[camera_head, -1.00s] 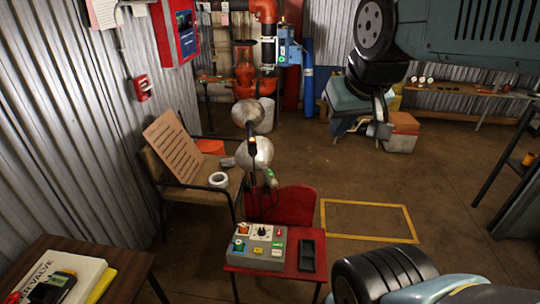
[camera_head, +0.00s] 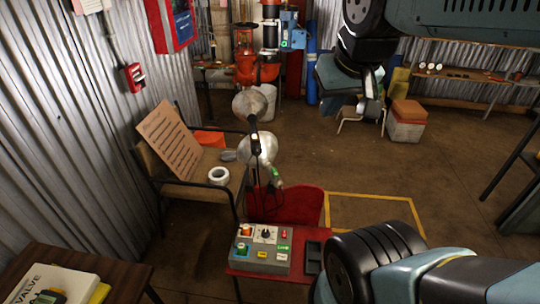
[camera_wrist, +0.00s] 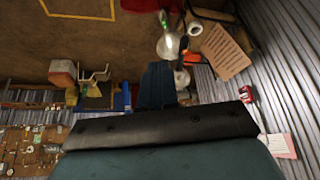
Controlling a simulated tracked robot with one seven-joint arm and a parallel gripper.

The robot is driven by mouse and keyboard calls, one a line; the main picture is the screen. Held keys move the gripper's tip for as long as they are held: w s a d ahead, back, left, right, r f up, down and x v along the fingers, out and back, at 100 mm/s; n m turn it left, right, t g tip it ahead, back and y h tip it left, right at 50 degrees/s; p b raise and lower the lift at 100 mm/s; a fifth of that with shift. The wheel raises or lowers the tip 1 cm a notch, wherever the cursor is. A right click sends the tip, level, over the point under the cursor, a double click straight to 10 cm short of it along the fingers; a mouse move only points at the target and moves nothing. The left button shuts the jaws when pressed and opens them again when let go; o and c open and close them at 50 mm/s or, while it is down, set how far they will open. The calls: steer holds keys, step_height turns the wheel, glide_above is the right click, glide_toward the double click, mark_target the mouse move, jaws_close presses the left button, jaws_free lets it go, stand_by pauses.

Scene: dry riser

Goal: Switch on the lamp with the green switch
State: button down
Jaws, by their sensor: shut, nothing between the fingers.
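A lamp with silver bowl-shaped shades (camera_head: 262,148) stands in the middle of the head view, by a red chair or seat (camera_head: 300,207). A small green part, perhaps a switch (camera_head: 276,177), shows just below the lower shade. In the wrist view, the lamp (camera_wrist: 168,45) is near the top, with a green spot on it. A grey control box (camera_head: 262,247) on a red table also carries a green button (camera_head: 284,248). My gripper (camera_head: 371,108) is shut and empty, up and to the right of the lamp, apart from it.
A chair (camera_head: 205,190) holds a leaning brown board (camera_head: 168,142) and a white roll (camera_head: 219,175). A dark wooden table (camera_head: 110,270) stands at front left. The corrugated wall (camera_head: 70,150) bounds the left. Floor is clear around the yellow outline (camera_head: 375,197).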

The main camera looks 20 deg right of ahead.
steer(key=n+g, duration=0.1)
steer(key=g, duration=0.2)
glide_above(275, 169)
steer(key=s, duration=0.3)
steer(key=s+x, duration=0.3)
steer(key=x, duration=1.1)
steer(key=s+f+x, duration=0.1)
steer(key=s+x, duration=0.2)
steer(key=x, duration=1)
steer(key=shift+s+d+f, duration=0.15)
steer(key=shift+s+f, duration=0.05)
steer(key=shift+f, duration=0.4)
steer(key=x, duration=1.4)
steer(key=shift+s+f, duration=0.1)
steer(key=shift+s, duration=0.15)
steer(key=shift+a, duration=0.2)
